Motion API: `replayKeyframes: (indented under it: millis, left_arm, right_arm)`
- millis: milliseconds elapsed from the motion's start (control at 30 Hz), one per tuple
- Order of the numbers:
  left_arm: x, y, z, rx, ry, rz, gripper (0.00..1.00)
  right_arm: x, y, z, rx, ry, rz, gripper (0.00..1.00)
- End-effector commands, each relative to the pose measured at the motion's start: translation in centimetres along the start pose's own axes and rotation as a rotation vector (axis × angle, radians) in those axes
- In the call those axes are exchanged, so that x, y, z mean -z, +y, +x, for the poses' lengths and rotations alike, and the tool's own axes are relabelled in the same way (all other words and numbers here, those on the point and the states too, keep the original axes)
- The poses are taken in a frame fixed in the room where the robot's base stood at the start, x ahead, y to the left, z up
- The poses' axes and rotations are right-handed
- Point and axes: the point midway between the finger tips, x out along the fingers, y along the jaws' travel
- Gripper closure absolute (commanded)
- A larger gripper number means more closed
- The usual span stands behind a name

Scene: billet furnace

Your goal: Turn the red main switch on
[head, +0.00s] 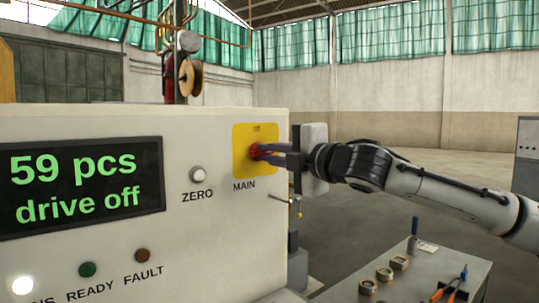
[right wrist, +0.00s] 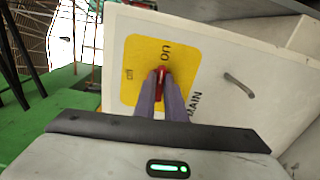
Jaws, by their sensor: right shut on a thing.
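The red main switch (head: 257,152) sits on a yellow plate (head: 242,163) above the word MAIN on the white panel. My right gripper (head: 263,152) comes in from the right and is shut on the red switch. In the right wrist view the red handle (right wrist: 161,76) sits between the two fingers (right wrist: 161,88). Its visible end points toward the "on" mark; the "off" mark is to the left on the yellow plate (right wrist: 180,50). The fingers hide the handle's lower part. My left gripper is not in view.
The panel's display (head: 80,186) reads "59 pcs" and "drive off". A white ZERO button (head: 198,174) is left of the switch. READY (head: 88,269) and FAULT lamps look dark. A grey table (head: 420,275) with rings and tools stands at the lower right.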

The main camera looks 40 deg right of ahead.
Motion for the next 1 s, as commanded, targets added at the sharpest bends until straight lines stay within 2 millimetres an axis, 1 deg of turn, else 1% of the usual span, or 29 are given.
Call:
replayKeyframes:
  millis: [233, 733, 767, 833, 867, 1000]
  left_arm:
    - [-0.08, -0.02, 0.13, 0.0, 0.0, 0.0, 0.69]
    - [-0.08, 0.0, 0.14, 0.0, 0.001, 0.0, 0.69]
    - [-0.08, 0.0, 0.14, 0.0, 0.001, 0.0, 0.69]
    - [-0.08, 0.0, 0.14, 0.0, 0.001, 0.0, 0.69]
    - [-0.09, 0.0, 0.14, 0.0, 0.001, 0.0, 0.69]
    - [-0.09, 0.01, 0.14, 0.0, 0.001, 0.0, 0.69]
  right_arm:
    - [0.03, -0.15, 0.01, 0.002, 0.0, 0.07, 1.0]
    - [0.03, -0.16, 0.02, 0.003, 0.0, 0.085, 1.0]
    - [0.03, -0.16, 0.02, 0.003, 0.0, 0.085, 0.85]
    - [0.02, -0.15, 0.02, 0.003, 0.0, 0.085, 0.73]
    - [0.02, -0.14, 0.02, 0.002, 0.0, 0.084, 0.71]
    - [0.02, -0.12, 0.01, 0.002, 0.0, 0.083, 0.71]
